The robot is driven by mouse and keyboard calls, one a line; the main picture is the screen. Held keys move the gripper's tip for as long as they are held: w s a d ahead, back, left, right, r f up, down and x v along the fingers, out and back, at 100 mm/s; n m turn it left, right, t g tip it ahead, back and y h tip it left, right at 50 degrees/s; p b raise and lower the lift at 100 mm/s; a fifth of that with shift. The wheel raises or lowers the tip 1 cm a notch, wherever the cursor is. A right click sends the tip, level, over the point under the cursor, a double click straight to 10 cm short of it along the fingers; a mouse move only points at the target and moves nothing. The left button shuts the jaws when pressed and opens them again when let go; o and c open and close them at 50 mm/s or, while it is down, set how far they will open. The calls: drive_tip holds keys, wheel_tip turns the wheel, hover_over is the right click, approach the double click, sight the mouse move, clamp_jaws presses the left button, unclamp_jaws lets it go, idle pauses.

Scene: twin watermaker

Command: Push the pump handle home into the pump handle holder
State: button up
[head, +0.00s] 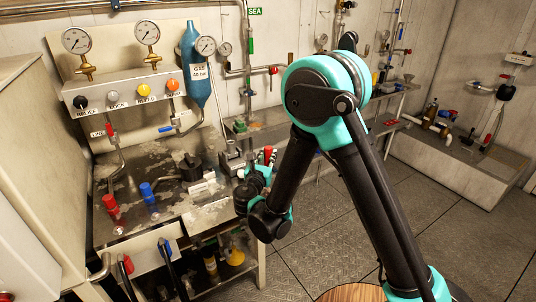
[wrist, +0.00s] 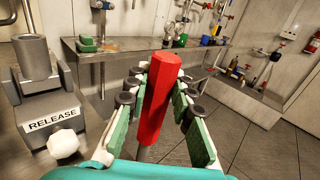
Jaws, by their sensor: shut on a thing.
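The pump handle shows as a red faceted grip (wrist: 165,85) with a thin grey rod below it in the wrist view. In the head view its red top (head: 268,154) stands above my gripper (head: 262,170). My gripper (wrist: 163,100) is shut on the red grip, with green-padded fingers on both sides. The grip is nearly upright, tilted slightly. The rod's lower end is hidden behind my gripper. A grey block with an upright open tube (wrist: 32,58) and a RELEASE label stands left of my gripper, apart from the handle. I cannot tell whether it is the holder.
A steel bench (head: 205,215) with red and blue valve knobs lies left of my gripper. A gauge panel (head: 130,85) and blue gas bottle (head: 192,65) stand behind it. A wall shelf (wrist: 112,52) is at the back. The floor (head: 345,225) at right is clear.

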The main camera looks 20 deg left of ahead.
drive_tip(key=shift+f, duration=0.2)
drive_tip(key=o, duration=1.1)
drive_tip(key=shift+f, duration=0.1)
drive_tip(key=shift+c, duration=0.2)
drive_tip(key=shift+r, duration=5.05)
